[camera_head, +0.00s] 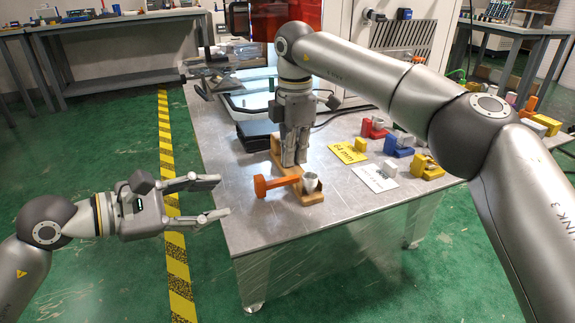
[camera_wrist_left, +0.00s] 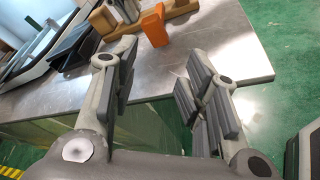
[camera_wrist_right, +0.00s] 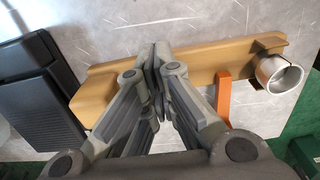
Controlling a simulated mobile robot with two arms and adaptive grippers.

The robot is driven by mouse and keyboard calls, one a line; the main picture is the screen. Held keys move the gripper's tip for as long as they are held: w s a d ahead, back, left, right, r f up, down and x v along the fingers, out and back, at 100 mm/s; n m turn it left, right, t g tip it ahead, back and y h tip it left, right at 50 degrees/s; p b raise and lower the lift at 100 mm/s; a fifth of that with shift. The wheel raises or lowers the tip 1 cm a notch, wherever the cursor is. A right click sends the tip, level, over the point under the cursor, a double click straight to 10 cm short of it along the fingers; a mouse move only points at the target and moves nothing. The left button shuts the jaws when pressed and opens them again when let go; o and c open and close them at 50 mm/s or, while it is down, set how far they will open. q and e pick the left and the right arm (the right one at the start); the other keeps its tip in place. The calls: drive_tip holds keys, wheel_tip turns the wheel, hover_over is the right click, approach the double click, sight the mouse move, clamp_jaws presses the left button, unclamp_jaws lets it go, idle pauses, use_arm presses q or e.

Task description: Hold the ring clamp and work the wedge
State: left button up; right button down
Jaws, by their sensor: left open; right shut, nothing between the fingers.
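A wooden fixture (camera_head: 311,197) lies on the metal table, with a metal ring (camera_head: 310,181) at its near end. The ring also shows at the right of the right wrist view (camera_wrist_right: 279,73). An orange handle (camera_head: 275,185) sticks out to the left beside the ring; in the left wrist view it is the orange block (camera_wrist_left: 154,26). My right gripper (camera_head: 293,162) is shut and empty, pointing down over the fixture's far part, and hides some of it. Whether it touches the wood I cannot tell. My left gripper (camera_head: 224,197) is open and empty, left of the handle near the table edge.
Yellow (camera_head: 347,153) and white (camera_head: 375,178) label cards lie right of the fixture. Red (camera_head: 374,129), blue (camera_head: 398,146) and yellow (camera_head: 428,168) pieces stand beyond them. A black box (camera_head: 257,136) lies behind the fixture. The table's front left is bare.

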sight(259, 179)
use_arm(q)
drive_tip(key=w+d+r+g+y, duration=0.1)
drive_tip(key=w+d+r+g, duration=0.1)
drive_tip(key=w+d+r+n+g+y, duration=0.1)
drive_tip(key=w+d+r+g, duration=0.1)
drive_tip(key=d, duration=0.1)
drive_tip(key=shift+n+y, duration=0.3)
wheel_tip(259, 179, up, 8)
drive_tip(key=n+g+y, duration=0.2)
drive_tip(key=n+y, duration=0.1)
drive_tip(key=y, duration=0.3)
drive_tip(key=x, duration=1.1)
drive_tip(key=shift+s+a+f, duration=0.2)
drive_tip(key=shift+s+f, duration=0.05)
clamp_jaws()
